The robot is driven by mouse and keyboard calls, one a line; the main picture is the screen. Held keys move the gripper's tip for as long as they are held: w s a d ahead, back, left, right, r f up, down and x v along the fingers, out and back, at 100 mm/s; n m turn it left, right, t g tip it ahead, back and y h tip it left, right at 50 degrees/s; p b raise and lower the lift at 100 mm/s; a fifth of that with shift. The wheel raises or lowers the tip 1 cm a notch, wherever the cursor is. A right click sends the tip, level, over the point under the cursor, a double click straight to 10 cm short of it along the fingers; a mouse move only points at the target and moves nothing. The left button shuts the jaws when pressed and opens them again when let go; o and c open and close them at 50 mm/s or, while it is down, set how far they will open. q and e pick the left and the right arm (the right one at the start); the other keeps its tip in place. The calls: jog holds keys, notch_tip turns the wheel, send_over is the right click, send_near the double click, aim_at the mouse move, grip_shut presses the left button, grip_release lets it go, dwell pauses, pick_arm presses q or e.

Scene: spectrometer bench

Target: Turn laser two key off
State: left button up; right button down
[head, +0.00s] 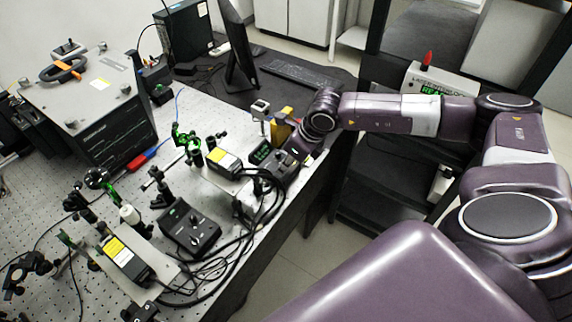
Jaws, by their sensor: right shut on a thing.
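A black laser controller box (270,165) with a small green display (261,153) stands near the right edge of the optical table. My right gripper (287,158) reaches it from the right, over the table edge, and is shut at its front panel on the key, which the fingers hide. A second black controller (190,228) with a knob on its face stands nearer the front, clear of the gripper. Which controller is labelled two cannot be read. My left gripper is not in view.
Black cables (262,208) loop along the table's right edge. Laser heads with yellow labels (223,160) (125,262) and optical mounts crowd the perforated table. A yellow object (281,130) stands just behind the gripper. A monitor (238,50) stands farther back.

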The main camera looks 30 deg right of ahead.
jog(key=shift+w+d+f+n+y+b, duration=0.1)
jog(key=shift+f+n+y+b, duration=0.15)
jog(key=shift+n+b, duration=0.8)
jog(key=n+y+b, duration=0.1)
jog(key=n+b, duration=0.1)
jog(key=n+g+b, duration=0.1)
jog(key=n+b, duration=0.2)
jog(key=shift+w+d+g+y+b, duration=0.1)
jog(key=shift+w+g+y+b, duration=0.1)
jog(key=shift+g+y+b, duration=0.15)
jog(key=shift+w+n+g+b, duration=0.1)
jog(key=shift+n+g+b, duration=0.15)
jog(key=shift+n+b, duration=0.65)
jog(key=n+g+b, duration=0.1)
jog(key=n, duration=0.1)
jog(key=n+b, duration=0.2)
jog(key=shift+w+r+n+g+y, duration=0.2)
jog(key=shift+n+g+y, duration=0.1)
jog(key=shift+n+g, duration=0.1)
jog(key=n+g+b, duration=0.1)
jog(key=n+b, duration=0.1)
jog(key=n, duration=0.2)
jog(key=shift+w+g, duration=0.1)
jog(key=shift+g, duration=0.2)
jog(key=shift+r, duration=0.1)
jog(key=c, duration=1.8)
grip_release()
jog(key=shift+c, duration=0.2)
